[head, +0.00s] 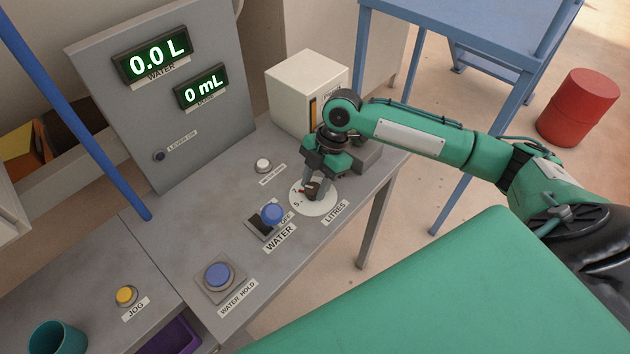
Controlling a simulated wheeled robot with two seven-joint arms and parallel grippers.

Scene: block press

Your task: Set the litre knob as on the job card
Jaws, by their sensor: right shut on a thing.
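The litre knob (310,187) is a small dark knob on a white round dial (322,208) marked LITRES, on the grey control bench. A red mark shows at the knob's left, and a "5" is readable on the dial's left side. My right gripper (314,184) points down over the dial and is shut on the knob, hiding much of it and of the dial's scale. The water display (158,62) on the upright panel reads 0.0 L, and the display below it (202,92) reads 0 mL. No job card is readable in this view. My left gripper is not in view.
Left of the dial are a blue-topped WATER switch (271,215), a white button (263,166) and a blue WATER HOLD button (218,275). A yellow JOG button (126,296) and teal cup (58,340) are at lower left. A cream box (300,88) stands behind my right gripper.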

